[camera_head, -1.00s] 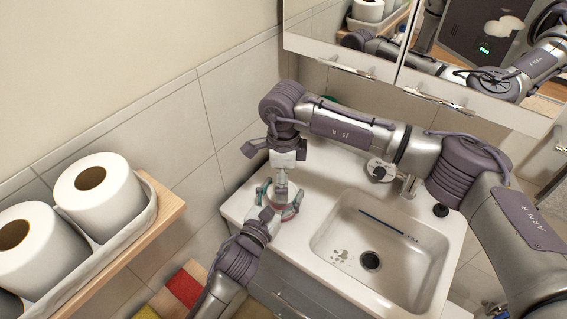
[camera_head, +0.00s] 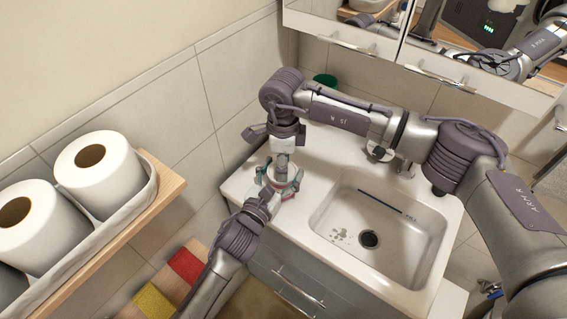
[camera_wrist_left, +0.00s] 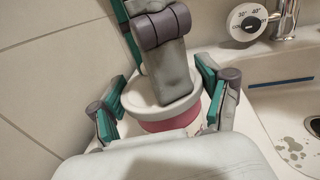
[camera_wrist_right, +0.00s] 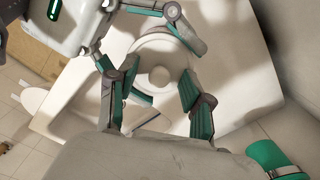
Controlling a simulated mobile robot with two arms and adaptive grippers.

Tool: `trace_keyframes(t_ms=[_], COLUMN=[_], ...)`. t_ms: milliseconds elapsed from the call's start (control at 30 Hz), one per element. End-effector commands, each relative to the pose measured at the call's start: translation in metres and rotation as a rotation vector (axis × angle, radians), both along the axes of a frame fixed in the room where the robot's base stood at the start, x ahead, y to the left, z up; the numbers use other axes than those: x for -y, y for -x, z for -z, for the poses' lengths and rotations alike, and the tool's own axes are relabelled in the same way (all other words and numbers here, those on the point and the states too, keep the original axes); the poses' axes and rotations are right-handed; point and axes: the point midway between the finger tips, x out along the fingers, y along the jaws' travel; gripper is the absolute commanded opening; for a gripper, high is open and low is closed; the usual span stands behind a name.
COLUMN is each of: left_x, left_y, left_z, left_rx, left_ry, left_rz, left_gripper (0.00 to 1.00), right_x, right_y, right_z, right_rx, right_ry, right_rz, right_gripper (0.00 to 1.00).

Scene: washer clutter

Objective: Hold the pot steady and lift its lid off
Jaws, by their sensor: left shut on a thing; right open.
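The pot has a pink body (camera_wrist_left: 172,122) and a white lid (camera_wrist_left: 158,106), and stands upright on the washbasin's left counter. In the head view the pot (camera_head: 265,193) is small and mostly covered by both grippers. My left gripper (camera_wrist_left: 163,98) is shut around the pot, with green-padded fingers on both sides. The lid's round knob (camera_wrist_right: 160,77) shows in the right wrist view. My right gripper (camera_wrist_right: 158,90) is open directly over the lid, its fingers on either side of the knob. Whether they touch the lid is unclear.
The white sink basin (camera_head: 415,272) lies right of the pot, with a faucet (camera_head: 378,151) behind. A green cup (camera_head: 325,80) stands at the back, also near the right wrist view's corner (camera_wrist_right: 270,155). A shelf of toilet rolls (camera_head: 98,165) is at left; mirror cabinets hang above.

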Motion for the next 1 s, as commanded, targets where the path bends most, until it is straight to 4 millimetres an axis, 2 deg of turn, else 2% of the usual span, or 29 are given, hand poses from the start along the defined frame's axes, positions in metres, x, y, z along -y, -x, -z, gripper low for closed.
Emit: trace_keyframes(t_ms=[33, 167, 700, 1000], left_x=[0.0, 0.0, 0.001, 0.001], left_y=[0.0, 0.0, 0.001, 0.0], left_z=[0.0, 0.0, -0.002, -0.003], left_rx=[0.002, 0.004, 0.009, 0.011], left_ry=[0.0, 0.001, 0.004, 0.003], left_rz=[0.001, 0.001, 0.004, 0.003], left_gripper=[0.15, 0.15, 0.15, 0.15], right_x=[0.002, 0.002, 0.005, 0.005], right_y=[0.001, 0.002, 0.001, 0.001], right_z=[0.006, 0.007, 0.009, -0.001], right_rx=[-0.004, -0.007, -0.008, -0.006], right_ry=[0.006, 0.007, 0.011, 0.013], right_rz=[0.002, 0.002, 0.007, 0.007], right_gripper=[0.2, 0.0, 0.0, 0.0])
